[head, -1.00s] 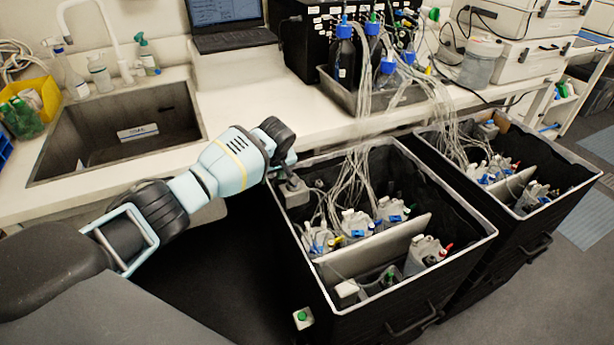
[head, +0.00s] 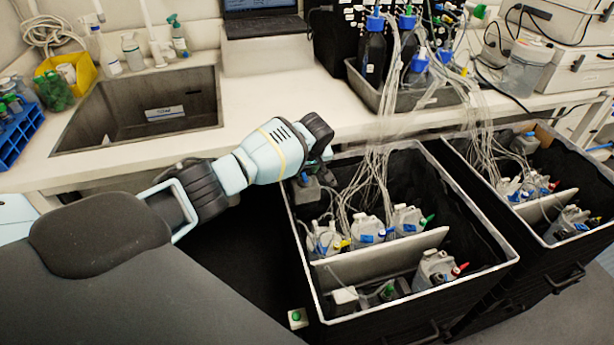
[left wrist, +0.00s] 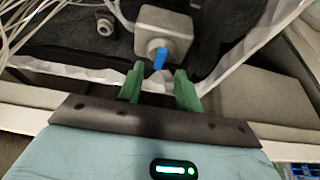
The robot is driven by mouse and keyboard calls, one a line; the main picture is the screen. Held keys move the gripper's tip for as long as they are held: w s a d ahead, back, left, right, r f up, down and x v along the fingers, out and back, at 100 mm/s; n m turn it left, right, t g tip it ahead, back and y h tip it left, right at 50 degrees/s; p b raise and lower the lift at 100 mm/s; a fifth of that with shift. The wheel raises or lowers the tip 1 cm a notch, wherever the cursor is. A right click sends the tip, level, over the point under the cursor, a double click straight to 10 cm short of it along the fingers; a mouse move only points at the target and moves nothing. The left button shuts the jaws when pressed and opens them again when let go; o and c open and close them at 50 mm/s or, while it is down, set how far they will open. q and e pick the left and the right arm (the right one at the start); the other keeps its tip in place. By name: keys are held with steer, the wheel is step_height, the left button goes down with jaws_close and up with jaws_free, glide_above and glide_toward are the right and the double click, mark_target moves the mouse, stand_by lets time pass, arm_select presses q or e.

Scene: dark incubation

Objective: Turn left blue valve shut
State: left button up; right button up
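The left blue valve is a small blue handle (left wrist: 160,58) on a round hub on the front of a grey box (left wrist: 163,22). The grey box (head: 305,191) sits inside the back left corner of the left black crate (head: 400,320) in the head view. My left gripper (left wrist: 160,73) is open, with two green fingers. In the left wrist view the handle lies just beyond the fingertips, lined up with the gap between them. I cannot tell whether the fingers touch it. In the head view the left gripper (head: 320,158) is above that crate corner, its fingers mostly hidden. My right gripper is out of view.
White tubes (head: 372,175) run from the bench down into the crate, close to the gripper. Jugs (head: 325,240) and a divider (head: 385,260) stand in the crate. A second crate (head: 575,250) is to the right. The bench (head: 260,95) and sink (head: 140,110) lie behind.

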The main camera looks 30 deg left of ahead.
mark_target(305, 177)
arm_select(q)
steer(key=x, duration=0.3)
steer(key=shift+s+d+f+b, duration=0.1)
steer(key=shift+f+b, duration=0.1)
steer(key=shift+b, duration=0.2)
steer(key=shift+w+a+f+b, duration=0.3)
steer(key=shift+w+f, duration=0.05)
steer(key=shift+f, duration=0.25)
jaws_close()
